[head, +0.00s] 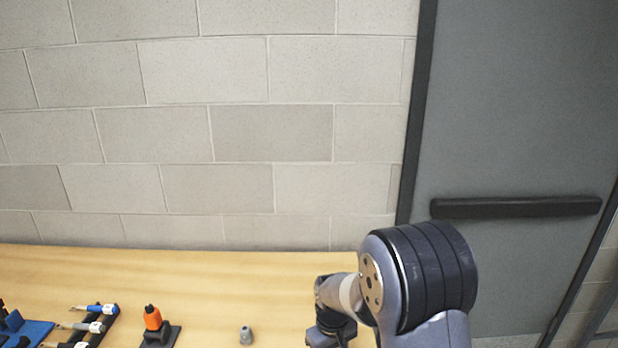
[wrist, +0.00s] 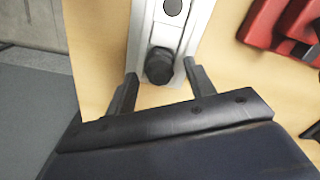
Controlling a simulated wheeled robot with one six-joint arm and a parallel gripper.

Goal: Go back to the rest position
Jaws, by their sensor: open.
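My gripper (wrist: 160,82) shows in the wrist view with its two fingers spread apart. It is open, with nothing held between the fingers. A black round knob (wrist: 160,65) on a silver metal rail (wrist: 142,25) lies in the gap between the fingertips as seen from the wrist; whether the fingers touch it I cannot tell. In the head view my arm stands at the lower right, over the bench's right end, and the gripper's fingers are not clearly visible there.
Red parts (wrist: 275,25) lie right in the wrist view. A block wall and a grey door (head: 510,130) stand behind.

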